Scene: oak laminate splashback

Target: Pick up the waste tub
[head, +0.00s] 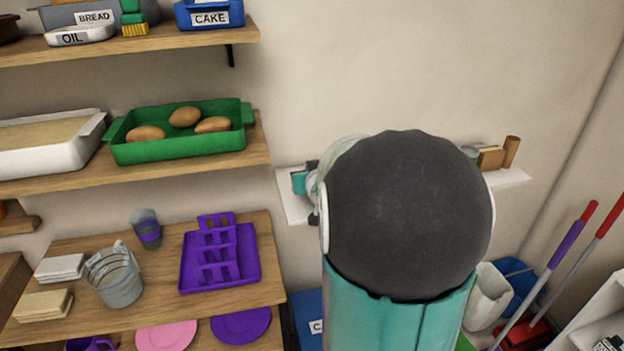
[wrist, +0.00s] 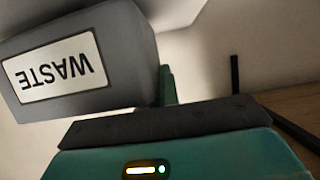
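The waste tub (wrist: 75,65) is grey with a white label reading WASTE, upside down in the wrist view. It fills the upper left of that view, close to the camera. A teal finger of my gripper (wrist: 168,88) shows at the tub's right edge, partly hidden behind it. I cannot tell whether it touches the tub, and no second finger shows clearly. In the head view my arm's dark, rounded joint and teal link cover the middle, and I cannot make out the tub there.
A white wall shelf (head: 512,180) runs behind my arm, with wooden pieces (head: 490,158) at its right end. Wooden shelves at left hold a green tray (head: 178,150), a purple rack (head: 220,262) and a metal bucket (head: 115,278). Long-handled tools (head: 565,245) lean at right.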

